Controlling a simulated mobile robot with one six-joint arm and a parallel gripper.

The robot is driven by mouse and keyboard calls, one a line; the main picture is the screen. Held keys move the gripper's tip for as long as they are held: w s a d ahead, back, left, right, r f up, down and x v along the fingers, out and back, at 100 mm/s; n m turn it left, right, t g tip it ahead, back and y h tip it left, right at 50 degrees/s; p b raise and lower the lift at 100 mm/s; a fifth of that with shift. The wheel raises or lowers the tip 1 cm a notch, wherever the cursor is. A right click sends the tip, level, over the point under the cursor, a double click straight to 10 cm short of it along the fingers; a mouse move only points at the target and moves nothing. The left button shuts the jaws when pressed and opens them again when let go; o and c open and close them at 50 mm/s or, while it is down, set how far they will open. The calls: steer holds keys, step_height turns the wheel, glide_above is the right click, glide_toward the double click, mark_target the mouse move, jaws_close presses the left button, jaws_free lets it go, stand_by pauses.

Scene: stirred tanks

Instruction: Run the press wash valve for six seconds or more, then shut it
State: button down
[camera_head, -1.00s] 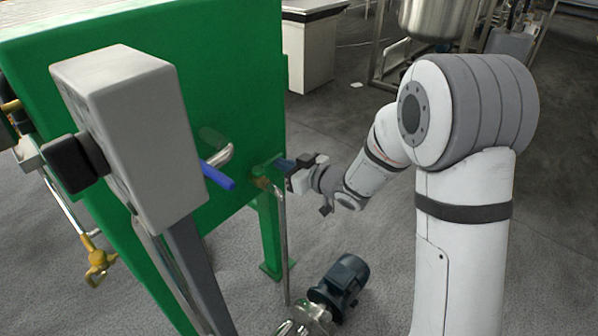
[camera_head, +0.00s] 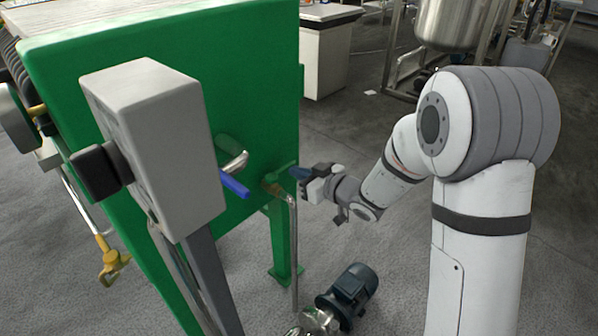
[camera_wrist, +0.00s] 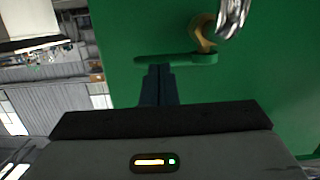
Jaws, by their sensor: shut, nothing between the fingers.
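A small valve with a green lever handle (camera_head: 285,173) and a brass body (camera_head: 270,188) is on the end of the green press, at the top of a vertical pipe. In the wrist view the green lever (camera_wrist: 180,58) points left from the brass body (camera_wrist: 203,32). My gripper (camera_head: 300,173) is shut and empty, with its dark fingertips (camera_wrist: 158,68) just at the lever's underside. I cannot tell whether they touch it. A second lever with a blue handle (camera_head: 234,184) is on the press, left of my gripper. No label shows which one is the wash valve.
The green press (camera_head: 255,95) fills the left. A grey control box (camera_head: 165,145) on a post stands in front of it. A pump motor (camera_head: 350,288) is on the floor below my gripper. A yellow valve (camera_head: 112,265) hangs at lower left. Open floor lies behind my arm.

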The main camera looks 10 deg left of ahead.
steer(key=s+a+r+p+v, duration=0.1)
steer(key=p+v, duration=0.2)
steer(key=v, duration=1.5)
steer(key=shift+s, duration=0.45)
